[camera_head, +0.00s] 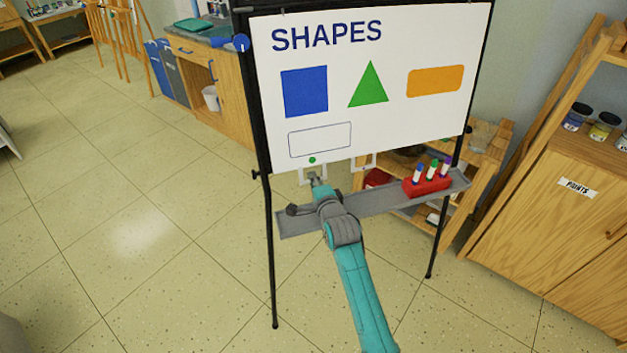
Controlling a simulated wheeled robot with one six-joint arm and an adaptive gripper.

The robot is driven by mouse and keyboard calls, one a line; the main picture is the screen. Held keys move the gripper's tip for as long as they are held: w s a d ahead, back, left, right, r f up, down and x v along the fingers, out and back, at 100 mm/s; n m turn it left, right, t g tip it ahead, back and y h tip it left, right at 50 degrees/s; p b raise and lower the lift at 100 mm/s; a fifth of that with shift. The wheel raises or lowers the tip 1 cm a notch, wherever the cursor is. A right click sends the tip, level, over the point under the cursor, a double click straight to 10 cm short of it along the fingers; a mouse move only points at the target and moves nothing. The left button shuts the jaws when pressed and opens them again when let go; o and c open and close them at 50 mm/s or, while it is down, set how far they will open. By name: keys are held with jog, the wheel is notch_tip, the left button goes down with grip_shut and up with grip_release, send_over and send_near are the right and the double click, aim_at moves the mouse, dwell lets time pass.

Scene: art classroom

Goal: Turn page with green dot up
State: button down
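A flip chart page (372,30) headed "SHAPES" hangs on a black easel stand and shows a blue square, a green triangle, an orange rectangle and an outlined box. A small green dot (312,160) is at the page's lower left edge, above a small white tab (313,174). My gripper (315,178) is at the left tab, just below the green dot. Its fingers are too small to tell whether they are open, shut or touching the tab.
A grey tray (375,203) runs across the stand below the page and holds a red marker holder (427,185) with several markers. Black stand legs (270,250) flank it. A wooden paint cabinet (560,220) is at right. Floor (130,240) at left is clear.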

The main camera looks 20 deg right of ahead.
jog(key=s+r, duration=0.3)
jog(key=s, duration=0.6)
dwell(0.8)
jog(key=shift+d, duration=0.1)
jog(key=s+r, duration=0.4)
jog(key=s, duration=0.4)
jog(key=shift+r, duration=0.4)
dwell(0.3)
jog(key=s+r, duration=0.5)
jog(key=s, duration=0.2)
jog(key=shift+r, duration=0.35)
dwell(0.6)
